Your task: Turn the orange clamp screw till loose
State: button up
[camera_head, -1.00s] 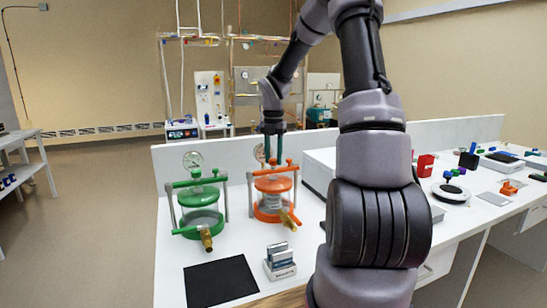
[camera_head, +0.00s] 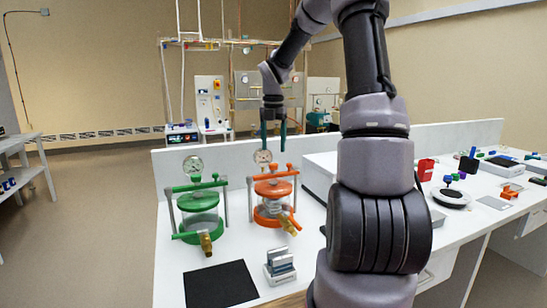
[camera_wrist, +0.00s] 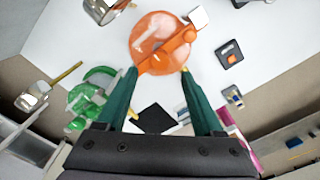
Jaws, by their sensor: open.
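The orange clamp vessel (camera_head: 272,190) stands on the white bench, with an orange crossbar over its lid and a small orange knob, the clamp screw (camera_head: 272,168), on top. In the wrist view the orange vessel (camera_wrist: 160,42) lies ahead of and between the spread fingertips. Its crossbar runs slantwise there, and the screw is hard to pick out.
A green clamp vessel (camera_head: 201,212) stands close to the left. A black mat (camera_head: 220,284) and a small metal block on a stand (camera_head: 279,266) lie in front. A low white wall (camera_head: 430,135) runs behind the bench. Several small items lie at the right.

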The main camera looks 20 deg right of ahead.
aim_at(273, 164)
jog(key=shift+r, duration=2.3)
jog(key=s+a+r+m+t, duration=0.2)
jog(key=s+a+r+m, duration=0.1)
jog(key=s+m, duration=0.6)
jog(key=s+a+r+m+t+y, duration=0.1)
jog(key=s+a+r+m+t, duration=0.1)
jog(key=s+m, duration=0.7)
jog(key=s+a+r+m+t+y, duration=0.1)
jog(key=s+a+r+m+t, duration=0.2)
jog(key=s+m, duration=0.6)
jog(key=a+r+m, duration=0.1)
jog(key=m, duration=0.3)
jog(key=shift+s+a+r, duration=0.2)
jog(key=shift+r, duration=0.1)
